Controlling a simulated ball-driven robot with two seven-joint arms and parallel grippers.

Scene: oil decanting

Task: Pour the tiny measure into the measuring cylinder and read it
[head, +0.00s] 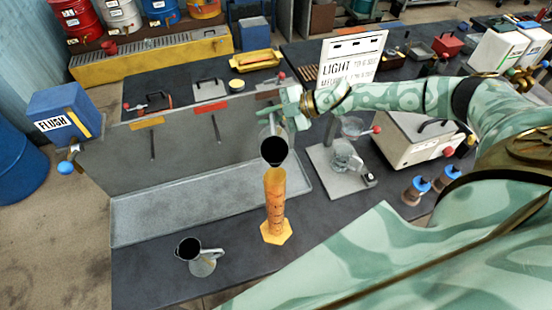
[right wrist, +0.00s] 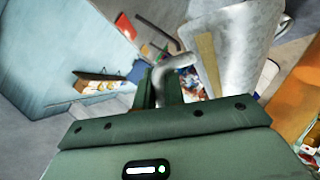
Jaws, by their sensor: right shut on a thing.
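My right gripper (head: 285,112) is shut on the handle of a grey metal measure (head: 264,136). The measure is tilted, with its dark mouth facing down toward me, just above the top of the orange measuring cylinder (head: 275,205). I cannot tell whether they touch or whether liquid is flowing. The cylinder stands upright on a yellow-orange hexagonal foot and carries dark marks, too small to read. In the right wrist view the fingers (right wrist: 167,85) grip the bent handle, with the measure's body (right wrist: 240,45) beyond. A second small metal measure (head: 206,265) stands at the bench's front left.
A grey drip tray (head: 165,212) lies left of the cylinder, below an upright panel. Right of it are a pale plate (head: 325,178) with glassware and a cream box (head: 405,140). A white sign (head: 350,60) stands behind. Dark bench is clear between the second measure and the cylinder.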

